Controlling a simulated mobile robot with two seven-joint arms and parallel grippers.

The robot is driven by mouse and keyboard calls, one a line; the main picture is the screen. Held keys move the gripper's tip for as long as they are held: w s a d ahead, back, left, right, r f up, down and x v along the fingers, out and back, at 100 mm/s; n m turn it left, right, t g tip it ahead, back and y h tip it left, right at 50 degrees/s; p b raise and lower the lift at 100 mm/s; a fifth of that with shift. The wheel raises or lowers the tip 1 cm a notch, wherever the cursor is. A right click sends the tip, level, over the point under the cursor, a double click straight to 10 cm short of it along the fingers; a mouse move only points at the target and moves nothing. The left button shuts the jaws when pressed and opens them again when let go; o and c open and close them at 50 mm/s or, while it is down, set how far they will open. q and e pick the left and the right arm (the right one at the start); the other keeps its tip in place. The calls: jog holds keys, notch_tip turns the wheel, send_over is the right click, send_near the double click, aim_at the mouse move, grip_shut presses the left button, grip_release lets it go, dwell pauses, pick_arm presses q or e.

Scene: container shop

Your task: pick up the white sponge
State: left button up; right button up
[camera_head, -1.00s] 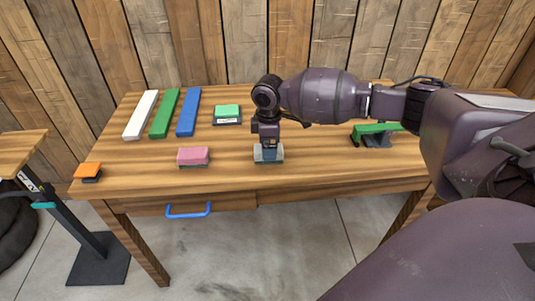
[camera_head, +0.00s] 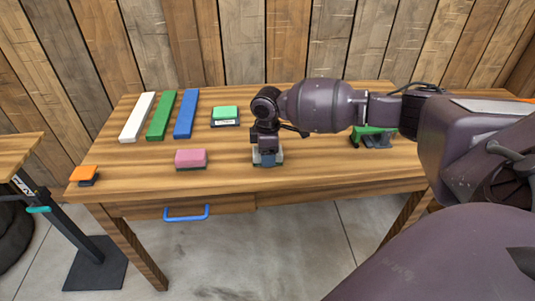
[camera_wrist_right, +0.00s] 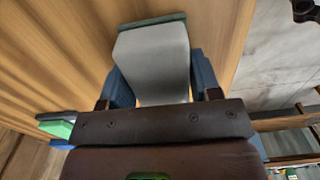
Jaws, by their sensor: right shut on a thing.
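The white sponge (camera_wrist_right: 153,58), a pale block with a dark green layer at its far end, is between the blue fingers of my right gripper (camera_wrist_right: 163,82) in the right wrist view. In the head view the right gripper (camera_head: 267,158) points straight down over the table and is shut on the sponge (camera_head: 279,157), whose pale sides show beside the fingers. I cannot tell whether the sponge still touches the table. My left gripper is not in view.
A pink sponge (camera_head: 190,159) lies left of the gripper. White (camera_head: 137,117), green (camera_head: 162,115) and blue (camera_head: 186,114) bars lie at left. An orange sponge (camera_head: 84,173) is at the table's left corner.

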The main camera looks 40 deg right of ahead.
jog(key=shift+r, duration=0.55)
notch_tip(320, 180, up, 8)
jog(key=shift+f+p, duration=0.2)
jog(key=shift+p, duration=0.75)
notch_tip(320, 180, up, 11)
jog(key=p, duration=0.2)
jog(key=shift+r, duration=0.15)
